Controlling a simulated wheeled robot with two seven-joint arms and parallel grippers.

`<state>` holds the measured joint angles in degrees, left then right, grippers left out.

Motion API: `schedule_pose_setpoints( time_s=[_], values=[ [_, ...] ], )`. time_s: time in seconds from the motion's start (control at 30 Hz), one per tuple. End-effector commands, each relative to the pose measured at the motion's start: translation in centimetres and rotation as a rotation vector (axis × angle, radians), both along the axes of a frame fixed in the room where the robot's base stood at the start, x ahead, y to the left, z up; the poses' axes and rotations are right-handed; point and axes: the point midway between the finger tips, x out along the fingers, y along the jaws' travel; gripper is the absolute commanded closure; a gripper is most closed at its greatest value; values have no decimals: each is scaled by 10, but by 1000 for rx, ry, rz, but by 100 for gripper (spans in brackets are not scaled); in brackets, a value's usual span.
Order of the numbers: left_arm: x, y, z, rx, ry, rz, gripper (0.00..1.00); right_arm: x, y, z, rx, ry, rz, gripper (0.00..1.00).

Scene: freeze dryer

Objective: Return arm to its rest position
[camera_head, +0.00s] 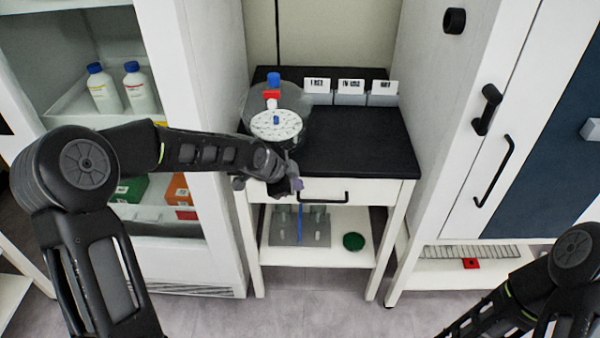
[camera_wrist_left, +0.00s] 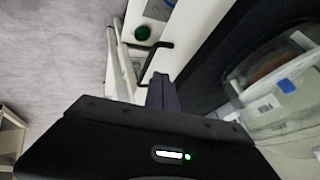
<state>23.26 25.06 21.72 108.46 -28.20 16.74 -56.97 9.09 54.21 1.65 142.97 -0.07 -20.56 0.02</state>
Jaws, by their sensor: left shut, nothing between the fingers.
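My left arm comes in from the left and reaches across to the front of the small black-topped table (camera_head: 350,150). My left gripper (camera_head: 292,185) is shut and empty, just in front of the table's front edge, left of the drawer handle (camera_head: 323,197). In the left wrist view its shut fingers (camera_wrist_left: 162,92) point at the table edge, with the black handle (camera_wrist_left: 150,58) beyond them. My right arm shows at the lower right of the head view. Its gripper is out of view.
A clear round vessel with a white speckled disc (camera_head: 276,125) stands on the table near my left gripper. Three labelled holders (camera_head: 350,90) stand behind. A cabinet with bottles (camera_head: 138,88) is at left, a tall white cabinet (camera_head: 445,120) at right. A green round item (camera_head: 353,241) lies on the lower shelf.

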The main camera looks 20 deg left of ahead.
Motion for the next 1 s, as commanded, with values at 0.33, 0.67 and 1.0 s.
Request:
schedule_pose_setpoints(
  time_s=[0.33, 0.67, 1.0],
  values=[
    [5, -1, 4, -61, -2, 78, 100, 0, 0, 0, 0, 0, 0, 64],
    [-86, -66, -115, -619, 348, 751, 100, 0, 0, 7, 0, 1, 0, 64],
    [-293, -111, -227, -591, 773, 1207, 100, 0, 0, 20, 0, 1, 0, 64]
  ],
)
